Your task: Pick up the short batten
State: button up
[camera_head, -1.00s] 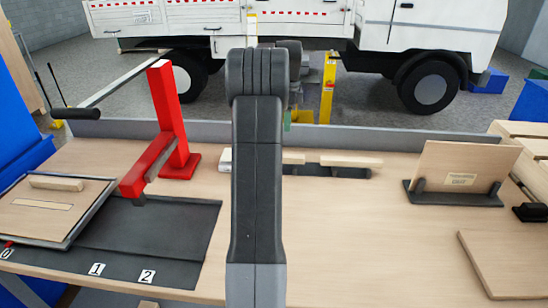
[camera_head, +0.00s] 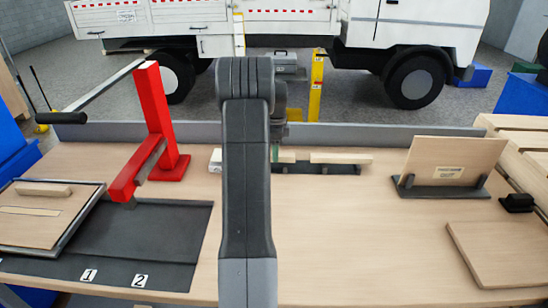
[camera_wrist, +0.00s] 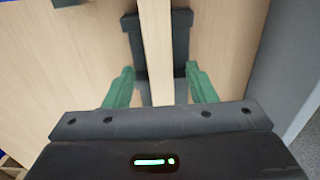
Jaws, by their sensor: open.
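A pale wooden batten (camera_wrist: 157,45) runs lengthwise across a dark holder (camera_wrist: 185,20) in the wrist view. My gripper (camera_wrist: 161,88) is open, with one green finger on each side of this batten and a gap to both. In the head view, pale battens lie at the dark rack (camera_head: 320,168) at the back of the bench; the right one (camera_head: 341,158) shows clearly, the left one (camera_head: 285,156) is partly hidden by my arm. I cannot tell from the head view which is the short batten. My fingers are mostly hidden there behind my arm.
A red lever tool (camera_head: 160,120) stands left of my arm. A tray (camera_head: 75,232) with another wooden piece (camera_head: 43,190) lies at the left. A wooden panel (camera_head: 455,160) stands in a holder at the right, near a flat board (camera_head: 500,255). The bench middle (camera_head: 350,240) is clear.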

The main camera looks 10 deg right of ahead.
jog(key=shift+f, duration=0.75)
jog(key=c, duration=1.1)
